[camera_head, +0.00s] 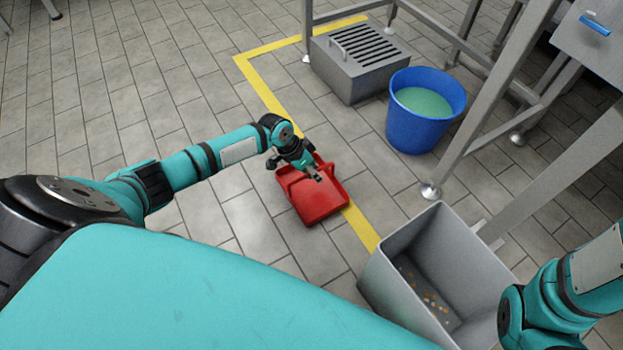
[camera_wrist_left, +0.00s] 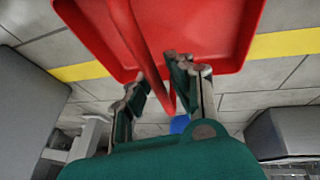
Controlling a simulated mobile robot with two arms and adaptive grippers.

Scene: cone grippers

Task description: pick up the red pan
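The red pan (camera_head: 318,202) lies on the tiled floor in the middle of the head view, partly over the yellow line. My left gripper (camera_head: 315,174) is low over the pan and hides part of it. In the left wrist view, the red pan (camera_wrist_left: 215,30) fills the upper part. There the two fingers of my left gripper (camera_wrist_left: 157,78) are apart, with the pan's red handle bar running between them. I see no clear contact on both sides. My right arm shows at the lower right of the head view, but its gripper is out of view.
A blue bucket (camera_head: 411,128) with greenish liquid stands beyond the pan to the right. A grey grated box (camera_head: 345,80) is behind it. A grey open bin (camera_head: 398,285) with small bits inside stands at lower right. Metal table legs stand on the right. The floor at left is clear.

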